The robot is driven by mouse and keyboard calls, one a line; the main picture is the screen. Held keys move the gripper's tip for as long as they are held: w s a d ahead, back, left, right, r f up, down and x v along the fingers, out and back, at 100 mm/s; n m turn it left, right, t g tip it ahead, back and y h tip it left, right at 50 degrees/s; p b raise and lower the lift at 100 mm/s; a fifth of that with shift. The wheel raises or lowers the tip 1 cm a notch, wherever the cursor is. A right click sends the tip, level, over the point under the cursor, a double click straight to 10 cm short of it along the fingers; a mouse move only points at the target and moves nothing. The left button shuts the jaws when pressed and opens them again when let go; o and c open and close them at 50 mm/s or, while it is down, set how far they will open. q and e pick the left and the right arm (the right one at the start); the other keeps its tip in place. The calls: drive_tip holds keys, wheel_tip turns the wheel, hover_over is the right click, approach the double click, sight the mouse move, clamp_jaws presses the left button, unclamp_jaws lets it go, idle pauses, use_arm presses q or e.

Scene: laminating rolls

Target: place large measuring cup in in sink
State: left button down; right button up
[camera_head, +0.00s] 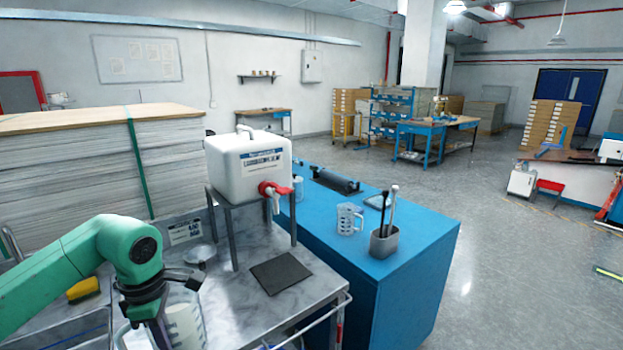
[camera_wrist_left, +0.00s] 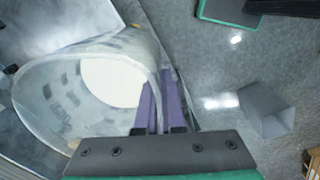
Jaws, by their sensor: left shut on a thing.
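The large measuring cup (camera_head: 187,325) is clear with markings and shows at the bottom of the head view, partly hidden by my left arm and cut off by the frame edge. My left gripper (camera_head: 157,330) is shut on it. In the left wrist view the cup (camera_wrist_left: 45,100) lies with its round opening facing the camera, and the purple fingers (camera_wrist_left: 155,105) close on its side. The sink (camera_head: 75,335) is a metal basin at the lower left, left of the cup, mostly hidden by my arm. My right gripper is not in view.
A white water container (camera_head: 248,168) with a red tap stands on a metal stand. A dark mat (camera_head: 281,273) lies on the steel counter. A yellow sponge (camera_head: 83,289) lies by the sink. A smaller measuring cup (camera_head: 349,219) and a grey holder (camera_head: 384,245) stand on the blue bench (camera_head: 400,285).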

use_arm(q)
drive_tip(key=s+d+f+m, duration=0.3)
drive_tip(key=f+m, duration=0.3)
drive_tip(key=m, duration=0.4)
drive_tip(key=s+d+f+m, duration=0.4)
drive_tip(key=d+f+m, duration=0.2)
drive_tip(key=m, duration=0.4)
drive_tip(key=shift+s+d+f+m, duration=0.3)
drive_tip(key=shift+f+m, duration=0.1)
drive_tip(key=shift+f, duration=0.35)
drive_tip(key=shift+w+r, duration=0.1)
drive_tip(key=shift+w, duration=0.05)
